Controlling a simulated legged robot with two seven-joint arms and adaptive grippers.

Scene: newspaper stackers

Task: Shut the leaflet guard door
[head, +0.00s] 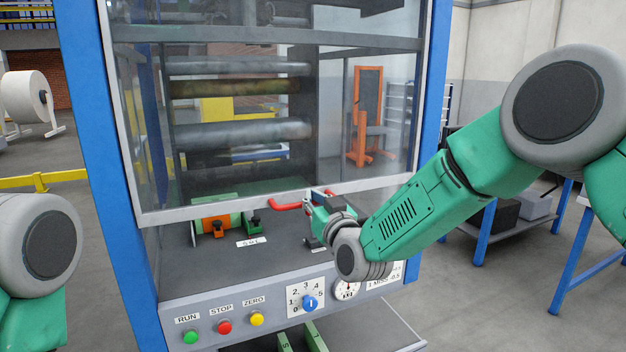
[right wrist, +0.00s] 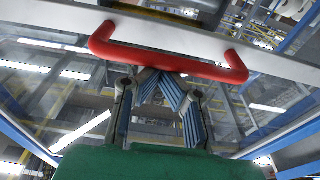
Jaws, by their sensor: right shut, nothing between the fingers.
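The leaflet guard door (head: 240,207) is a clear panel in a grey frame on the blue-posted machine. Its bottom rail hangs above the grey deck, leaving an open gap. A red handle (head: 287,206) sticks out from that rail. In the right wrist view the red handle (right wrist: 165,60) crosses just beyond my fingertips. My right gripper (head: 318,198) is shut and empty, right at the handle; I cannot tell whether it touches. In the right wrist view its fingers (right wrist: 160,78) meet below the bar. Only part of my left arm shows, at the left edge; its gripper is out of view.
Under the door are an orange block (head: 214,223) and a green clamp (head: 253,224) on the deck. The front panel has a green button (head: 190,337), red button (head: 224,327), yellow button (head: 257,319) and blue dial (head: 309,303). A blue-legged table (head: 490,228) stands at right.

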